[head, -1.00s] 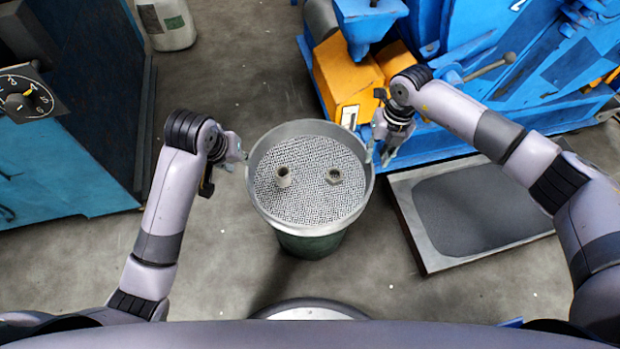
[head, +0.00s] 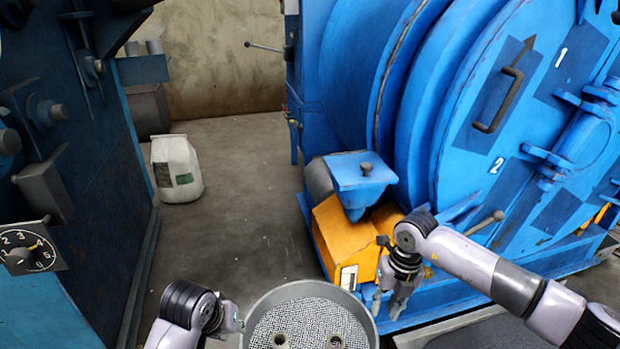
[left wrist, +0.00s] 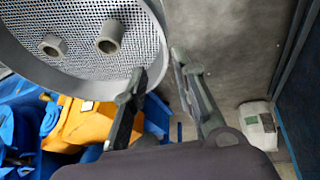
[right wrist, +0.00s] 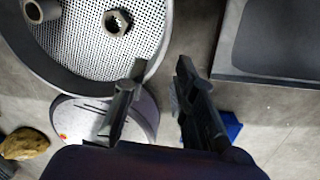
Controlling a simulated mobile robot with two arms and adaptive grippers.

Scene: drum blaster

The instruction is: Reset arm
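My left gripper (head: 234,320) is beside the left rim of a round drum. In the left wrist view its two fingers (left wrist: 160,66) are apart, with nothing between them. My right gripper (head: 386,305) hangs fingers down by the drum's right side. In the right wrist view its fingers (right wrist: 160,66) are apart and empty. The drum (head: 308,290) has a perforated tray top, cut off by the lower edge of the head view. A grey tube piece (left wrist: 110,38) and a hex nut (right wrist: 117,22) lie on the tray, apart from both grippers.
A large blue blaster machine (head: 400,90) with an orange part (head: 345,238) stands behind my right gripper. A dark cabinet with a dial (head: 28,252) is on the left. A white canister (head: 175,168) stands on the floor. The floor (head: 240,200) between them is open.

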